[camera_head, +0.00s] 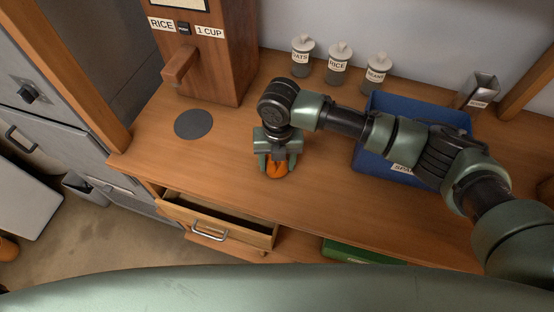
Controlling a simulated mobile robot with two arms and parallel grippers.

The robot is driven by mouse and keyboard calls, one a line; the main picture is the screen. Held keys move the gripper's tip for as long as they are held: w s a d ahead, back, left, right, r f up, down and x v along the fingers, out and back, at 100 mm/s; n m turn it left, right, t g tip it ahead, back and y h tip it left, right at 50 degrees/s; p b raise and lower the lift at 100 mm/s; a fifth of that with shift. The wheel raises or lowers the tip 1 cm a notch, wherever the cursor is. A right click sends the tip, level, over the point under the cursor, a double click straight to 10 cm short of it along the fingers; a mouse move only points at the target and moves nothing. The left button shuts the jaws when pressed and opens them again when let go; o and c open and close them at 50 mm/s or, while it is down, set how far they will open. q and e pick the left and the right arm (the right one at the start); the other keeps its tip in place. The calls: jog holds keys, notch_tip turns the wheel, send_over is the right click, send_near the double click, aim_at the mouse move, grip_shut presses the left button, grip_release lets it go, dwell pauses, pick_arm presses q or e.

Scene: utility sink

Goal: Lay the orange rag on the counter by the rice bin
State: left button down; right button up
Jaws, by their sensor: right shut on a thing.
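The orange rag (277,171) is a small bunched shape at the middle of the wooden counter (224,152). My right gripper (277,165) points down and is shut on the rag, its fingers covering the rag's sides and top. The rag is at or just above the counter; I cannot tell whether it touches. The rice bin (207,55) is a tall wooden dispenser with "RICE" and "1 CUP" labels, standing at the back left of the counter, up and left of the gripper. My left gripper is not in view.
A dark round disc (193,124) lies before the bin. Several labelled jars (338,64) stand along the wall. A blue bin (416,106) is partly behind my right arm. An open drawer (219,219) juts from the counter front. Counter between disc and gripper is clear.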

aim_at(278, 164)
jog(key=shift+f, duration=0.1)
jog(key=o, duration=1.3)
jog(key=shift+r, duration=0.2)
jog(key=shift+r+b, duration=0.3)
jog(key=shift+r, duration=0.1)
notch_tip(278, 164, up, 11)
jog(key=b, duration=0.3)
jog(key=shift+d, duration=0.1)
